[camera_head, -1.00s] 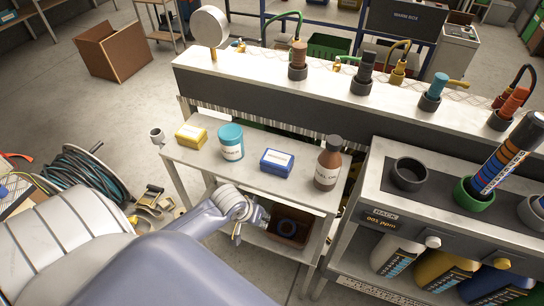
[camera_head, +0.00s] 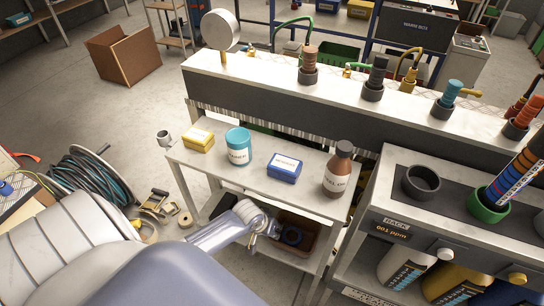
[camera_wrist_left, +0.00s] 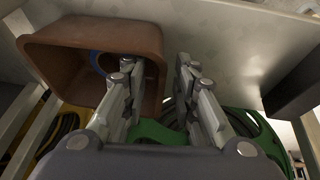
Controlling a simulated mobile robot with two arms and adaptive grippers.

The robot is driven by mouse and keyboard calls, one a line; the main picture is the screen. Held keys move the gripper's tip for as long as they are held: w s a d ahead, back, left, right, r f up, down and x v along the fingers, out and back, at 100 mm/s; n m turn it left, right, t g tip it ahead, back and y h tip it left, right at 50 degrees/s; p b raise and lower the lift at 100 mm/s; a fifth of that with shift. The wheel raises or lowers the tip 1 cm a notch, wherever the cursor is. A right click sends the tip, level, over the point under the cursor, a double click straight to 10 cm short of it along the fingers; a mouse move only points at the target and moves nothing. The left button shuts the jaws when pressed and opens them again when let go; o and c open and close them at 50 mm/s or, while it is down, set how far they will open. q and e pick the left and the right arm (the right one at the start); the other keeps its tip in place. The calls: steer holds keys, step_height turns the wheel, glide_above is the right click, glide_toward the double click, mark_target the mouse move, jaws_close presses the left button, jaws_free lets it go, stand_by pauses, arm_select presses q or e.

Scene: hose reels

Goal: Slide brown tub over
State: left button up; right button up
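The brown tub (camera_head: 311,234) sits on the lower shelf of the grey bench, with a dark blue ring (camera_head: 291,237) inside. In the left wrist view the tub (camera_wrist_left: 75,50) fills the upper left, its open side facing the camera. My left gripper (camera_head: 272,227) reaches in at the tub's left side in the head view. In the wrist view its fingers (camera_wrist_left: 157,65) are apart. One finger overlaps the tub's opening, the other is outside, and the tub's side wall shows between them. I cannot tell whether they touch it. My right gripper is not in view.
The bench top (camera_head: 225,178) above holds a yellow box (camera_head: 198,140), a teal tin (camera_head: 238,147), a blue box (camera_head: 284,168) and a brown bottle (camera_head: 338,170). A rack (camera_head: 398,225) stands close on the right. Green and yellow reels (camera_wrist_left: 160,133) show beyond the tub in the wrist view.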

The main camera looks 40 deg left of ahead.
arm_select(q)
steer(key=shift+x, duration=0.85)
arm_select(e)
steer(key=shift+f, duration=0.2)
arm_select(q)
jaws_close()
